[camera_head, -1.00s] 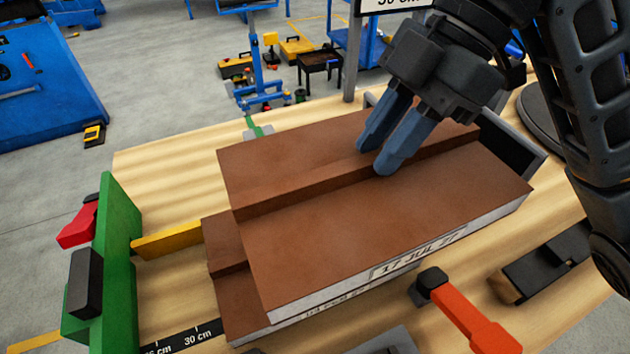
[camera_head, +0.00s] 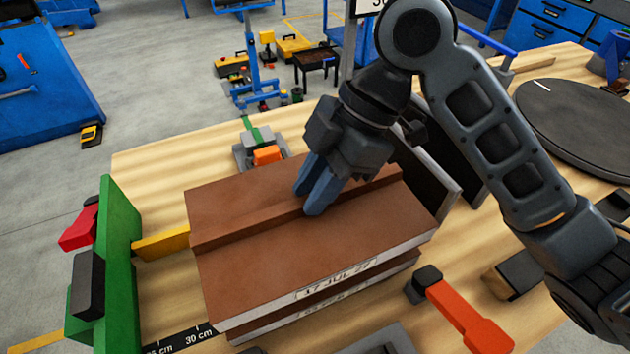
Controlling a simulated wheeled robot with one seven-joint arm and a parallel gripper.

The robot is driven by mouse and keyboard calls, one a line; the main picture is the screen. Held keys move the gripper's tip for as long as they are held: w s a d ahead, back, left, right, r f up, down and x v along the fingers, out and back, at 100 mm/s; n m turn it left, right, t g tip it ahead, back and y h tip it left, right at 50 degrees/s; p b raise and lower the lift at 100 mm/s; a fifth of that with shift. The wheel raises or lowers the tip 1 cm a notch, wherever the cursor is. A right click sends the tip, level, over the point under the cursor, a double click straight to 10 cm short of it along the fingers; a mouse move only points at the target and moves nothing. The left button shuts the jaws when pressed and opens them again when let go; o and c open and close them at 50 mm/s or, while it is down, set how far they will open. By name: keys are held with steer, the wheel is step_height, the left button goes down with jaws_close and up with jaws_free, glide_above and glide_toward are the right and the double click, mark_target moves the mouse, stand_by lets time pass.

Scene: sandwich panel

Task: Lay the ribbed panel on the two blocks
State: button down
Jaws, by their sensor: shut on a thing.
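The ribbed panel (camera_head: 345,235) is brown with a raised rib along it and a pale front edge stamped with lettering. I cannot tell whether the two touch. A black-topped wooden block (camera_head: 500,282) lies on the table to the right. No pair of blocks shows clearly; anything under the panels is hidden.
The wooden table (camera_head: 150,170) has a green upright plate (camera_head: 120,260) at left and an orange-handled tool (camera_head: 465,315) at front right. A grey and orange clamp (camera_head: 262,152) stands behind the panel. A dark framed piece (camera_head: 440,160) and a black disc (camera_head: 575,120) are at right.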

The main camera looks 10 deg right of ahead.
steer(key=shift+f+b, duration=0.35)
steer(key=shift+b, duration=0.05)
steer(key=c, duration=0.9)
jaws_free()
steer(key=shift+r+p, duration=0.5)
steer(key=shift+r, duration=0.05)
steer(key=b+v, duration=0.1)
steer(key=v, duration=1.1)
steer(key=shift+f, duration=0.1)
